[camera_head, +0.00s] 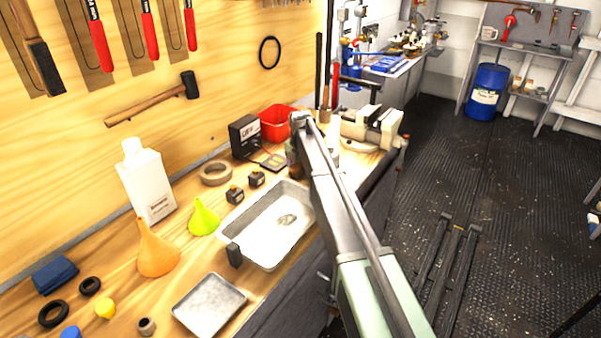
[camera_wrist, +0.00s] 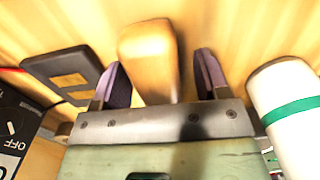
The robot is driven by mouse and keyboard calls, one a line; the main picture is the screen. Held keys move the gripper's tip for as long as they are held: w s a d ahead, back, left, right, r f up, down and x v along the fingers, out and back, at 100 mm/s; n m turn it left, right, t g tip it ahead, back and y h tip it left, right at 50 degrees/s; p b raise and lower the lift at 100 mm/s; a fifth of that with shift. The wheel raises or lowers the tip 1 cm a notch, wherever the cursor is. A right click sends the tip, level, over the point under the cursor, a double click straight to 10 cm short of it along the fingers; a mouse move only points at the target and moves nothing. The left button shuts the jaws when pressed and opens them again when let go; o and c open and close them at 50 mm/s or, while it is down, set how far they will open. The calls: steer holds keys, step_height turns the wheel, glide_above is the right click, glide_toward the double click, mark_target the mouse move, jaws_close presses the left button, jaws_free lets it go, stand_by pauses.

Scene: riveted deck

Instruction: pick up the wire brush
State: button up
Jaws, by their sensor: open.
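A wooden piece with a rounded end, which looks like the wire brush's handle (camera_wrist: 148,52), shows in the wrist view. It lies between the two dark fingers of my gripper (camera_wrist: 159,75), with a gap to each finger. My gripper is open and holds nothing. No bristles show in the wrist view; the lower part of the wooden piece is hidden behind the gripper body. In the head view my arm reaches over the bench beside the vise, and it hides the brush and the fingertips.
A black box marked OFF (camera_wrist: 12,130) and a flat dark plate (camera_wrist: 62,72) are left of my gripper. A white cylinder with a green band (camera_wrist: 290,115) stands close on the right. A red bin (camera_head: 277,122), a vise (camera_head: 375,128) and a metal tray (camera_head: 262,248) are around my arm.

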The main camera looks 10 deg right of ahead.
steer(key=c, duration=1)
steer(key=shift+c, duration=0.2)
steer(key=shift+r, duration=0.15)
step_height(320, 180, up, 20)
steer(key=p, duration=2)
